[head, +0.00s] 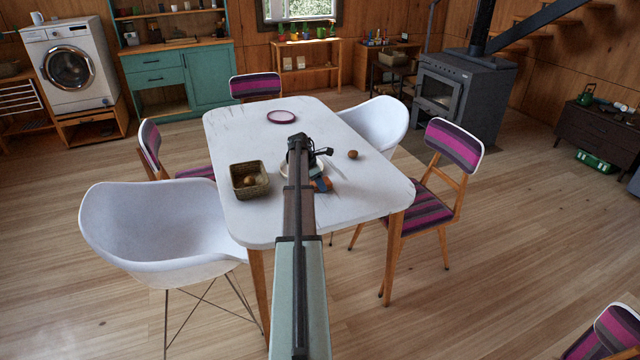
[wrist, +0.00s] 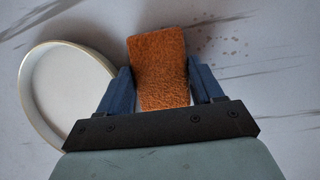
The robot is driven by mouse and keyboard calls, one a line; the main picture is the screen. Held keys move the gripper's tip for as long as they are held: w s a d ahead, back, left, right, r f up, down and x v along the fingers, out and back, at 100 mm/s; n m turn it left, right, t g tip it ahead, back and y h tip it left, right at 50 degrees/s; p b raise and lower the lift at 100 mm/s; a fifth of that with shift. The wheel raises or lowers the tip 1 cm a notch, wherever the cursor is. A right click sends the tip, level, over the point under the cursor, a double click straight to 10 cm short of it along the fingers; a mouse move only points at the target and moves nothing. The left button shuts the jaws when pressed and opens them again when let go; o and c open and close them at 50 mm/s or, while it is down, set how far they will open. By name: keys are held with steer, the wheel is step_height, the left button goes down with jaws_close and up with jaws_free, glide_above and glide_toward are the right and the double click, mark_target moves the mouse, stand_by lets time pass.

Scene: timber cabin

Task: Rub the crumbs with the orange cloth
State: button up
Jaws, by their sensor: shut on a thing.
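My gripper (wrist: 160,92) is shut on the orange cloth (wrist: 158,62), which sits between its two blue fingers in the wrist view. The crumbs (wrist: 233,44) are a small patch of brown specks on the white table, to the right of the cloth and apart from its visible edge. My arm hides much of that spot, and I cannot make out the crumbs there. I cannot tell whether the cloth touches the table.
A white plate with a tan rim (wrist: 28,100) lies just left of my gripper. A wicker basket (head: 250,191) holding a brown item stands left on the table. A small brown round item (head: 353,154) lies right, and a purple-rimmed plate (head: 281,116) lies at the far end. Chairs surround the table.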

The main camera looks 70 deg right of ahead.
mark_target(334, 193)
steer(key=shift+s+d+f, duration=0.1)
steer(key=shift+s+d, duration=0.9)
steer(key=shift+d, duration=0.1)
steer(key=shift+s+a, duration=2.65)
steer(key=shift+a, duration=0.1)
steer(key=shift+s+a, duration=1.1)
steer(key=shift+s, duration=0.05)
steer(key=shift+d, duration=0.1)
steer(key=shift+w+d, duration=1.75)
steer(key=shift+w, duration=0.1)
steer(key=shift+w+d+r, duration=0.2)
steer(key=shift+w+d, duration=1.8)
steer(key=shift+d, duration=0.05)
